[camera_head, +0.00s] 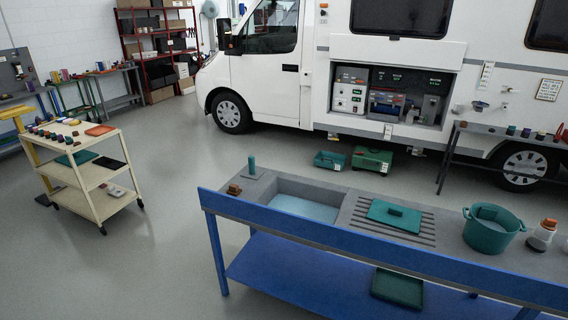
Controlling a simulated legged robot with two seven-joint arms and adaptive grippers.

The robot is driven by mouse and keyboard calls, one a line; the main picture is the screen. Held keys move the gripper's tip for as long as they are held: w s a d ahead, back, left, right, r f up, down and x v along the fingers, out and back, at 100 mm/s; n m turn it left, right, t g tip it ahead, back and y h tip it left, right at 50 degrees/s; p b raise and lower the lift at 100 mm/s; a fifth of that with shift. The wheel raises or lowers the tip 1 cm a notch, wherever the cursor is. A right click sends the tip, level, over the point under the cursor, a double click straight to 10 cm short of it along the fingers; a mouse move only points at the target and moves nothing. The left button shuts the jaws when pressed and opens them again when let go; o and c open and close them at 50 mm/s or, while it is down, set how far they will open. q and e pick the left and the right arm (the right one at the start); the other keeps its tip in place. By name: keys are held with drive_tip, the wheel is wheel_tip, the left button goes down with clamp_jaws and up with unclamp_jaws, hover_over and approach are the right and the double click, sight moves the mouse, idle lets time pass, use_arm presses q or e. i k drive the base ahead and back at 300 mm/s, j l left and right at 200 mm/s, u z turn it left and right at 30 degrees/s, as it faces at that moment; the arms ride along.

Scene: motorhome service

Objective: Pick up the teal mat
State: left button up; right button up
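Another flat teal piece (76,158) lies on the middle shelf of the cream cart at the left. A dark teal tray-like piece (398,288) sits on the bench's lower shelf. I cannot tell for sure which of these is the teal mat. Neither of my grippers shows in the head view.
Two green cases (371,160) lie near the motorhome (270,75). Open floor (160,240) lies between cart (100,205) and bench.

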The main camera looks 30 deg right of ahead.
sight(395, 215)
drive_tip(key=i+j+z, duration=0.1)
drive_tip(key=i+z, duration=0.25)
drive_tip(key=i, duration=0.15)
drive_tip(key=i+j+z, duration=0.3)
drive_tip(key=i, duration=0.15)
drive_tip(key=i+j+z, duration=0.2)
drive_tip(key=i+z, duration=0.15)
drive_tip(key=i, duration=0.1)
